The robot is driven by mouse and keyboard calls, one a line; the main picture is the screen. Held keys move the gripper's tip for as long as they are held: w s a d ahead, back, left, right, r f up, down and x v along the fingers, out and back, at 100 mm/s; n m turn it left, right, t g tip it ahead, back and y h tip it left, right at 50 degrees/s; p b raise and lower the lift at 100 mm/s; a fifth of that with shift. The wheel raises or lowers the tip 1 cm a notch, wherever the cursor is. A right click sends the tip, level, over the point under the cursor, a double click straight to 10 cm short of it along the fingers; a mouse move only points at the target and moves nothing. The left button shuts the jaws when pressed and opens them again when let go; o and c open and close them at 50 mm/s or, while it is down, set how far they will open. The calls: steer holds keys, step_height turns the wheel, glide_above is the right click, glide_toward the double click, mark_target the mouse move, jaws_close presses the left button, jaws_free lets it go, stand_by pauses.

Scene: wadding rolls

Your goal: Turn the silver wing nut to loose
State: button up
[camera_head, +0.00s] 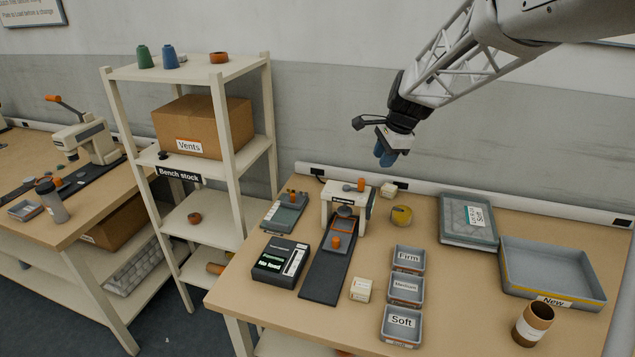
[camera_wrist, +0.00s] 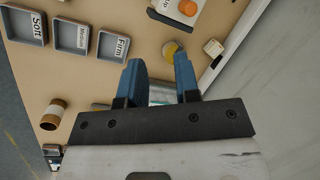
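My gripper (camera_head: 386,155) is in the air above the back of the right bench, near the wall. The wrist view shows its blue fingers (camera_wrist: 159,72) apart with nothing between them. A cream bridge-shaped fixture (camera_head: 330,211) stands on the bench, below and left of my gripper. It has an orange knob on top, and a dark rounded part under its bridge. A dark board with an orange-knobbed sled (camera_head: 337,241) runs forward from it. Part of the fixture shows at the top of the wrist view (camera_wrist: 168,12). I cannot make out a silver wing nut; it is too small or hidden.
Trays labelled Firm (camera_head: 408,258), Medium and Soft stand right of the board. A yellow roll (camera_head: 401,215) lies right of the fixture. A lidded grey case (camera_head: 468,220), a large New tray (camera_head: 552,272) and a brown cup (camera_head: 533,324) are farther right. Shelves stand left.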

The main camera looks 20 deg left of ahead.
steer(key=w+a+f+m, duration=0.1)
steer(key=w+a+f, duration=0.1)
steer(key=w+a, duration=0.1)
steer(key=w+a+f+m, duration=0.1)
steer(key=w+a+f, duration=0.2)
steer(key=a, duration=0.2)
steer(key=w+a+f+m, duration=0.1)
steer(key=w+a+f, duration=0.2)
steer(key=a, duration=0.1)
steer(key=shift+w+a+f+g+y, duration=0.1)
steer(key=shift+w+f+g+y, duration=0.1)
steer(key=shift+w+g+y, duration=0.15)
steer(key=w+a+f+m, duration=0.3)
steer(key=w+a+f, duration=0.3)
steer(key=a+f, duration=0.5)
steer(key=shift+a+f+m+y, duration=0.15)
steer(key=shift+a+m+y, duration=0.25)
steer(key=shift+a, duration=0.6)
steer(key=shift+w+f+g, duration=0.1)
steer(key=shift+f+g, duration=0.05)
steer(key=shift+g, duration=0.1)
steer(key=shift+x, duration=3.75)
jaws_close()
